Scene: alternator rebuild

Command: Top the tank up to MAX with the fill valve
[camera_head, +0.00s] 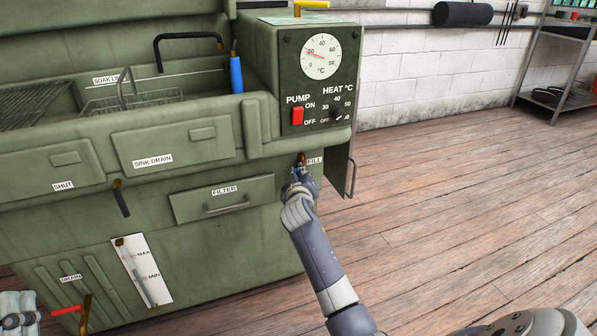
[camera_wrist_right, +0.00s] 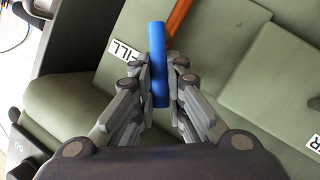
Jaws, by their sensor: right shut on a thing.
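The green parts washer carries a FILL label (camera_head: 315,160) under its control box, and the label also shows in the wrist view (camera_wrist_right: 125,52). My right gripper (camera_head: 299,178) is there, shut on the blue fill valve handle (camera_wrist_right: 158,55), which stands between its fingers in the wrist view (camera_wrist_right: 159,85). A copper-coloured pipe (camera_wrist_right: 177,17) shows behind the handle. In the head view the hand hides most of the valve. The tilted white level gauge (camera_head: 150,262) has MAX and MIN marks; the liquid level is too small to tell.
The control box has a temperature dial (camera_head: 321,57), a red pump switch (camera_head: 297,116) and a heat knob (camera_head: 337,114). A red-handled part (camera_head: 66,311) is near the DRAIN label at lower left. The wooden floor (camera_head: 450,190) to the right is clear.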

